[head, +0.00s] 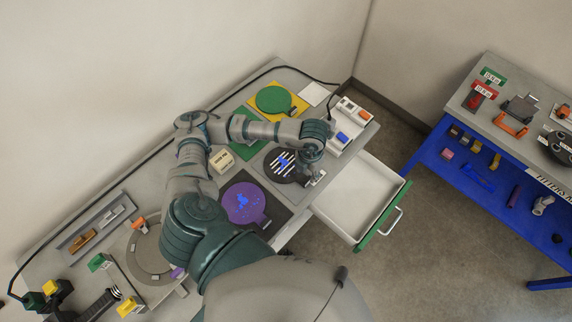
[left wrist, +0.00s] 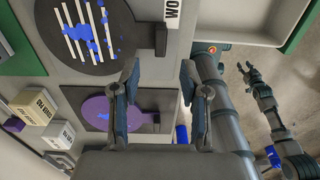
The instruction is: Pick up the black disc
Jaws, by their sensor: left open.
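The black disc (head: 276,167) lies flat on the grey cart top, with white stripes and blue patches on its face. It also shows in the left wrist view (left wrist: 57,43), its short dark handle (left wrist: 161,40) pointing right. My left gripper (head: 314,178) is over the handle side of the disc, near the cart's front edge. In the left wrist view its two fingers (left wrist: 160,70) are apart with nothing between them; the handle shows just beyond their tips. My right gripper (left wrist: 254,78) shows small at the right of the left wrist view, its finger spacing unclear.
A purple disc (head: 240,203) lies beside the black one, and a green disc (head: 273,99) on a yellow plate behind it. An open drawer (head: 357,197) juts out at the front. A blue bench (head: 470,172) with tools stands right, across clear floor.

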